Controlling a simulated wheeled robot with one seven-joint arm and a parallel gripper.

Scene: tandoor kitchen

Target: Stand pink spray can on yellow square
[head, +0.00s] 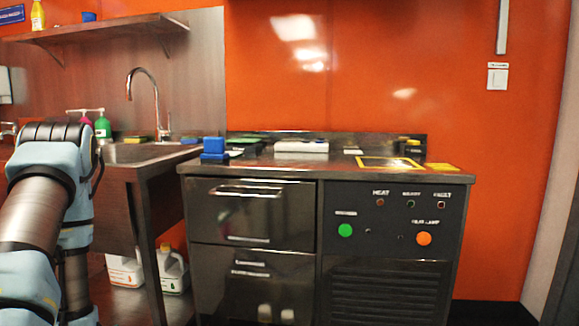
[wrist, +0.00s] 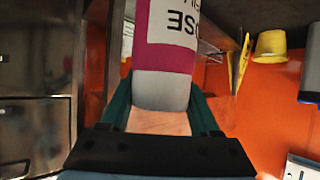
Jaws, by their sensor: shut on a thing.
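The pink spray can (wrist: 166,58), with a magenta and white label and a grey end, is between the fingers of my gripper (wrist: 160,100) in the wrist view. The gripper is shut on it. The can's far end runs out of the top of that view. In the head view my arm is at the left, and I cannot make out the gripper or the held can there. The yellow square (head: 388,169) is an outline on the right part of the steel counter. Its inside looks clear.
The steel counter (head: 300,170) also bears a blue block (head: 213,148), a white folded item (head: 301,146) and a flat yellow piece (head: 442,167) right of the square. The sink (head: 150,153) with its tap is at left. Jugs (head: 174,272) stand below it. Floor before the counter is hidden.

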